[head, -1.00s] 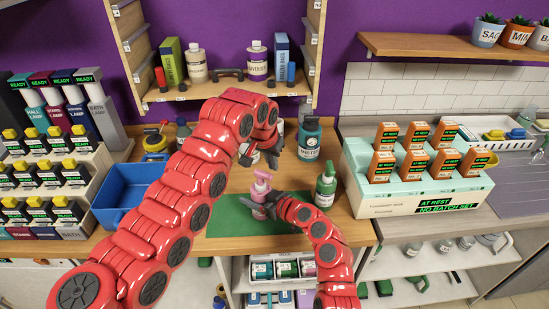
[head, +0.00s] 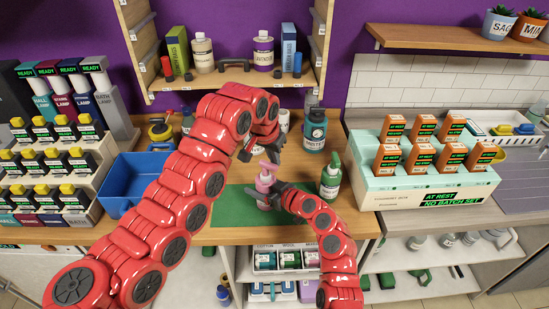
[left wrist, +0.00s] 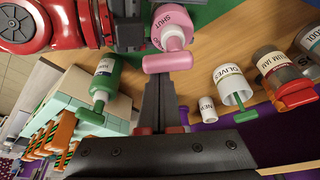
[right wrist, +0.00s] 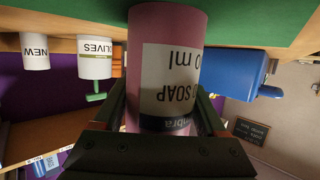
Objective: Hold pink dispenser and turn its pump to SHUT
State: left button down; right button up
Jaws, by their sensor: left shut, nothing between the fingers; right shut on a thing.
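The pink dispenser (head: 264,186) stands upright over the green mat (head: 230,207). My right gripper (head: 276,194) is shut around its body; the right wrist view shows the pink body with its soap label (right wrist: 166,70) between the fingers. My left gripper (left wrist: 162,88) is shut and empty, just above the pump. In the left wrist view its fingertips are right by the pink nozzle (left wrist: 168,62); I cannot tell whether they touch. The word SHUT (left wrist: 172,22) shows on the pump's top beside the nozzle.
A green dispenser (head: 330,180) stands close on the right. A blue bin (head: 130,183) is on the left, and a mint rack of orange packs (head: 425,190) is on the right.

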pick_arm(q)
jog(key=shift+s+m, duration=0.1)
jog(key=shift+m, duration=0.5)
jog(key=shift+s+m+g+h, duration=0.2)
jog(key=shift+m+g+h, duration=0.15)
jog(key=shift+m, duration=0.45)
jog(key=m, duration=0.1)
jog(key=m+g, duration=0.1)
jog(key=m, duration=0.1)
jog(key=shift+s+a+m+h, duration=0.1)
jog(key=shift+s+m+h, duration=0.2)
jog(key=shift+s+h, duration=0.1)
jog(key=m, duration=0.2)
jog(key=m+g, duration=0.1)
jog(key=shift+s+a+f+m, duration=0.1)
jog(key=shift+s+a+m, duration=0.1)
jog(key=shift+s+m, duration=0.15)
jog(key=shift+a+m+g, duration=0.1)
jog(key=shift+m+g, duration=0.15)
jog(key=shift+m, duration=0.6)
jog(key=shift+s, duration=0.1)
jog(key=shift+a, duration=0.1)
